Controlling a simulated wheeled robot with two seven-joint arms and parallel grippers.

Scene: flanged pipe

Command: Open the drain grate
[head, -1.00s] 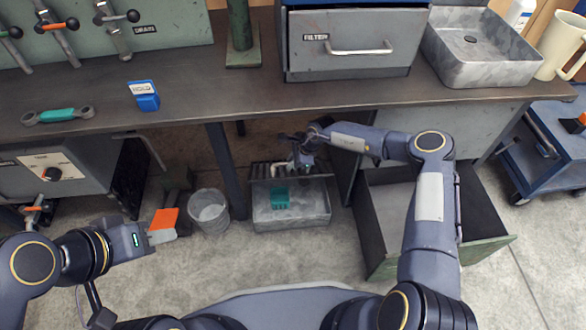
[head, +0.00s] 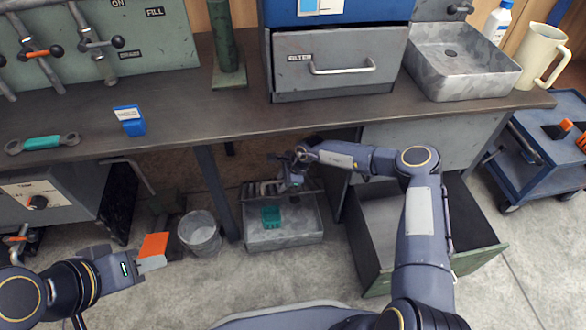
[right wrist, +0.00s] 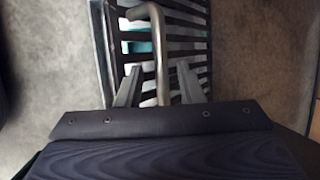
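The drain grate (head: 262,190) has dark slats and shows at the back of a grey floor basin (head: 285,240) under the bench; I cannot tell its tilt. In the right wrist view the grate (right wrist: 186,50) has a bent metal bar (right wrist: 164,65) in front of it. My right gripper (head: 292,184) is at the grate. In the right wrist view its open fingers (right wrist: 160,88) stand on either side of the bar, with gaps visible. A teal object (head: 271,217) sits in the basin and shows between the slats. My left gripper (head: 150,264) is at lower left, its fingers unclear beside an orange piece (head: 153,246).
A bucket (head: 199,232) stands left of the basin. An open drawer or bin (head: 425,285) stands to its right, close to my right arm. The bench (head: 330,118) overhangs the basin, with a bench leg (head: 215,190) nearby. A blue cart (head: 530,150) is at far right.

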